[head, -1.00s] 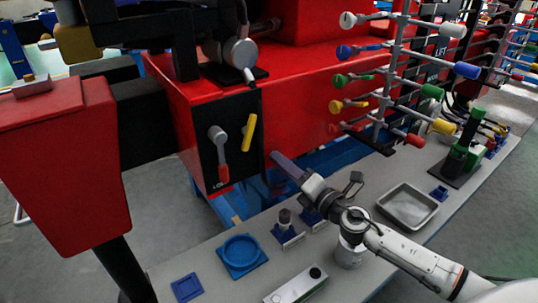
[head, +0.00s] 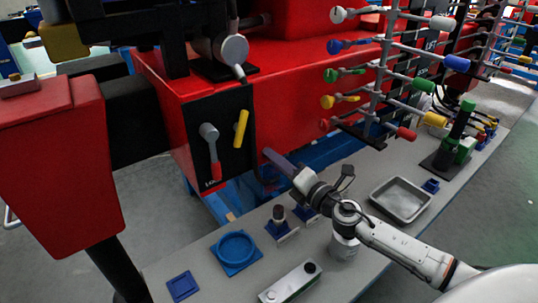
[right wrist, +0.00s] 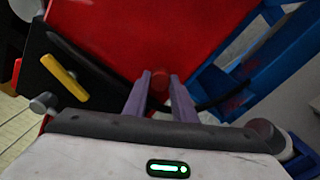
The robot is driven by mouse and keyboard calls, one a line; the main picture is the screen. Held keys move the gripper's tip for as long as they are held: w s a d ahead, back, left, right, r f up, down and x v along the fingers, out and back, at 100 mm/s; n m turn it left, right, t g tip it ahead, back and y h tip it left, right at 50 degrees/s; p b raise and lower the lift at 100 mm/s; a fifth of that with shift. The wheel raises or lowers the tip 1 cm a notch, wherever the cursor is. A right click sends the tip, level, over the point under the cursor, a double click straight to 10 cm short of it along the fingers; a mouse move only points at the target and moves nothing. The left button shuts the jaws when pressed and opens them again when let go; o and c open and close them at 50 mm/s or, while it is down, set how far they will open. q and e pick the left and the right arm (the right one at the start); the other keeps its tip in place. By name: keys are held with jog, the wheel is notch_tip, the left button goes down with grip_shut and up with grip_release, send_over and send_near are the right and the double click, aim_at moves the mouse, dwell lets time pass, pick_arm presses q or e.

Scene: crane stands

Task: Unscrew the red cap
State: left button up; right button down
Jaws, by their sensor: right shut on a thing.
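In the head view my right gripper (head: 268,153) reaches the lower front of the red housing (head: 285,95), just right of the black lever panel (head: 225,135). The cap is hidden there by the fingers. My left gripper is in neither view.
Coloured-knob rods (head: 385,70) stand to the right. A yellow handle (head: 241,128) is close left of my fingers.

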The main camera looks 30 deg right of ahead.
jog(key=n, duration=0.5)
jog(key=shift+p, duration=0.3)
jog(key=n+p, duration=0.1)
jog(key=n, duration=0.4)
jog(key=n+p, duration=0.2)
jog(key=n, duration=0.3)
jog(key=shift+n, duration=0.3)
